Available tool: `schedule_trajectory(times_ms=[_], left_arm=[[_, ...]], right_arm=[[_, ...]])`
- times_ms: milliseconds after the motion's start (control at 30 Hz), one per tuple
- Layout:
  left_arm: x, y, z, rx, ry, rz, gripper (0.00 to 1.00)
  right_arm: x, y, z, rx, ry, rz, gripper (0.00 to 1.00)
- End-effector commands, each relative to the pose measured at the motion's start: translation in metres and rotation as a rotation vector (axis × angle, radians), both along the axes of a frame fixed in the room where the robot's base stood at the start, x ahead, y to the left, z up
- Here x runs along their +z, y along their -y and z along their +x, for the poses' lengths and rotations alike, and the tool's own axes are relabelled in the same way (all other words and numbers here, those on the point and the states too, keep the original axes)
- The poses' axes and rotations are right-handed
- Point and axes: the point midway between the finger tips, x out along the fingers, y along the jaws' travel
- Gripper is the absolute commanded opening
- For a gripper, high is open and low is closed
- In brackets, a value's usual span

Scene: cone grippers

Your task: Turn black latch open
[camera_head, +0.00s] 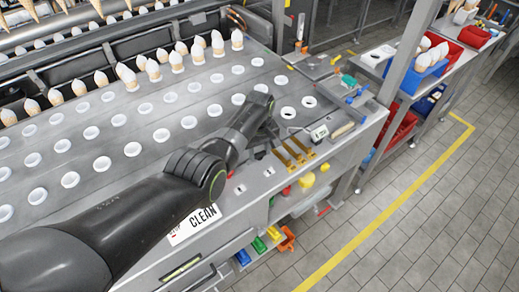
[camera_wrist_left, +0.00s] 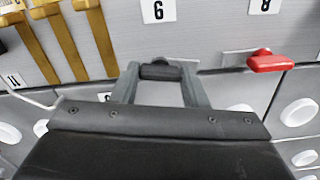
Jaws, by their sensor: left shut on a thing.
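My left gripper (camera_wrist_left: 160,85) shows in the left wrist view with its two grey fingers closed on a dark cylindrical piece, the black latch (camera_wrist_left: 160,72). The latch sits just below the label 6 on the grey panel. Its ends are hidden by the fingers, so I cannot tell how far it is turned. In the head view my left gripper (camera_head: 260,151) is small and partly hidden by my own arm, at the table's front edge between the brass bars and a red latch. My right gripper is not in view.
A red latch (camera_wrist_left: 268,62) is to the right in the wrist view, under label 8. Brass bars (camera_head: 293,153) lie close to the gripper's right in the head view. Rows of white rings and cones cover the metal table (camera_head: 215,136). Tiled floor (camera_head: 430,225) lies right.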

Motion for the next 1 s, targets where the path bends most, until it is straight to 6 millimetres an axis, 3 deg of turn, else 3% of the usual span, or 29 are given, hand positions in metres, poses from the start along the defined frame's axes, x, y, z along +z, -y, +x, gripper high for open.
schedule_trajectory(times_ms=[400, 933, 967, 1000], left_arm=[[0.0019, -0.0002, 0.0016, 0.186, 0.004, 0.001, 0.17], [0.0021, -0.0001, 0.0018, 0.211, 0.006, 0.000, 0.17], [0.0021, -0.0001, 0.0018, 0.211, 0.006, 0.000, 0.41], [0.0020, -0.0001, 0.0018, 0.211, 0.006, 0.000, 0.46]], right_arm=[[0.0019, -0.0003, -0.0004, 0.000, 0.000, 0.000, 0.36], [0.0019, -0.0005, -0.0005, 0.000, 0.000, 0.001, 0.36], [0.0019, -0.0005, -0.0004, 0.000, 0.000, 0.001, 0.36], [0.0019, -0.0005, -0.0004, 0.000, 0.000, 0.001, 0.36]])
